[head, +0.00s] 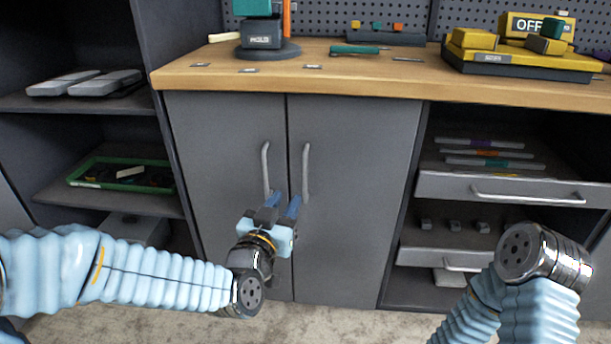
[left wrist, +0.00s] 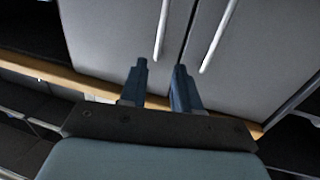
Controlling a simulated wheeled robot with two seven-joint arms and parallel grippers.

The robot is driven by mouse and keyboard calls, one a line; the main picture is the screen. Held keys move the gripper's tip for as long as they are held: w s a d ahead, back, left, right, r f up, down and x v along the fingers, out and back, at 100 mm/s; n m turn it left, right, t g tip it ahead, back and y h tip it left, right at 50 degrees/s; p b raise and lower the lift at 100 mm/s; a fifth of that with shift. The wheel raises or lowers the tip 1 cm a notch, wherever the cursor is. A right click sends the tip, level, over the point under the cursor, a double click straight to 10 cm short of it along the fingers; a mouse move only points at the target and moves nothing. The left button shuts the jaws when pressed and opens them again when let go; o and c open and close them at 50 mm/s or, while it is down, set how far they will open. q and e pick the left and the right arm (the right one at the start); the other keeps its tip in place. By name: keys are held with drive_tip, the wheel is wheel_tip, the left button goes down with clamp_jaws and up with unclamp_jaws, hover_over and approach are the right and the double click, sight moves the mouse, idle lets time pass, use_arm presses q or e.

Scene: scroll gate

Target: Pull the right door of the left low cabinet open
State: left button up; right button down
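The left low cabinet has two grey doors, both shut. The right door (head: 350,190) has an upright bar handle (head: 305,172) near the middle seam. The left door (head: 225,150) has a matching handle (head: 265,168) across the seam. My left gripper (head: 283,203) is in front of the doors near the seam, by the lower ends of the handles. Its blue fingers are apart with nothing between them. In the left wrist view, the open fingers (left wrist: 161,75) point at the doors, and both handles lie beyond the tips. My right gripper is out of view.
A wooden worktop (head: 370,79) runs above the doors, holding a green tool, a lamp-like stand and yellow boxes. Open shelves with a green tray (head: 85,183) stand left. Partly open drawers (head: 510,187) are at right, behind my right arm.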

sight(304, 172)
use_arm(q)
drive_tip(key=p+x, duration=0.1)
drive_tip(key=x, duration=1.2)
drive_tip(key=shift+w+f, duration=0.1)
drive_tip(key=shift+f, duration=0.05)
clamp_jaws()
